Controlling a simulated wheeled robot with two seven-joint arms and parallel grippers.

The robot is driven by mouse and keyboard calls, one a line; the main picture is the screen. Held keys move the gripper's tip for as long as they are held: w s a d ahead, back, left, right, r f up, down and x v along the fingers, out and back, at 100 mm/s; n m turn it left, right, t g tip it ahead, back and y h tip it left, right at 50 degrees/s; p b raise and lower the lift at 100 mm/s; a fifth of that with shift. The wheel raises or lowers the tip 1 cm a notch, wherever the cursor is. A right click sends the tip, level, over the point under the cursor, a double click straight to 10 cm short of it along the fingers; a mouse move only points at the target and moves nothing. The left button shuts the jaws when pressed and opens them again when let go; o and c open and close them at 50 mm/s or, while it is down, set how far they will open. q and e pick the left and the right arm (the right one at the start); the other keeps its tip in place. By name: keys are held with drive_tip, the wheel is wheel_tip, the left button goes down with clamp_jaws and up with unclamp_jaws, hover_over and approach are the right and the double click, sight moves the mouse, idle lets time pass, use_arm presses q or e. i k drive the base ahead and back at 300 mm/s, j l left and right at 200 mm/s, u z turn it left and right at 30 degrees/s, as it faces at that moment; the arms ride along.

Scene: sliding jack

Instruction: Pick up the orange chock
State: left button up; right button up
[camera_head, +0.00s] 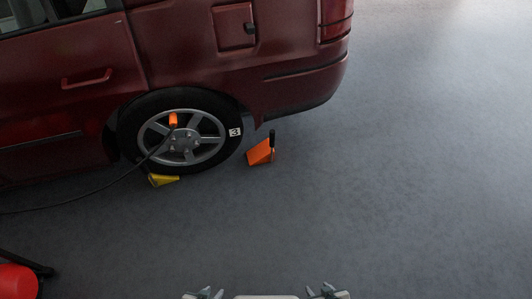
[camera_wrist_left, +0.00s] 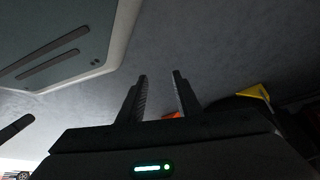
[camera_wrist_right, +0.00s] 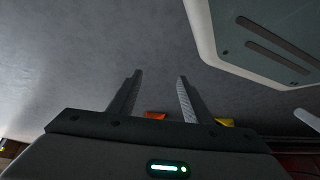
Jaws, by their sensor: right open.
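The orange chock (camera_head: 261,151) is a wedge with a dark upright handle. It stands on the floor just right of the car's rear wheel (camera_head: 183,135). In the right wrist view the orange chock (camera_wrist_right: 155,115) shows as a small patch between the fingers, far beyond them. In the left wrist view an orange patch (camera_wrist_left: 174,115) shows low between the fingers, mostly hidden. My left gripper (camera_head: 211,293) and my right gripper (camera_head: 322,290) are at the bottom edge of the head view, far from the chock. Both are open and empty.
A dark red car (camera_head: 180,60) fills the upper left. A yellow chock (camera_head: 163,180) sits at the wheel's lower left, and an orange-ended tool with a cable hangs at the hub. A red round object (camera_head: 17,281) is at lower left. The grey floor between is clear.

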sight(264, 152)
drive_tip(key=i+l+u, duration=0.1)
drive_tip(key=u, duration=0.4)
drive_tip(key=i+l+u, duration=0.15)
drive_tip(key=l, duration=0.15)
drive_tip(key=i+l+u, duration=0.15)
drive_tip(key=l, duration=0.2)
drive_tip(key=l+u, duration=0.2)
drive_tip(key=l, duration=0.15)
drive_tip(key=i+l, duration=0.1)
drive_tip(key=l, duration=0.3)
drive_tip(key=i+l, duration=0.15)
drive_tip(key=l, duration=0.25)
drive_tip(key=i+l+u, duration=0.1)
drive_tip(key=l, duration=0.3)
drive_tip(key=i+l, duration=0.1)
drive_tip(key=l, duration=0.3)
drive_tip(key=i+l, duration=0.15)
drive_tip(key=l, duration=0.25)
drive_tip(key=u, duration=0.05)
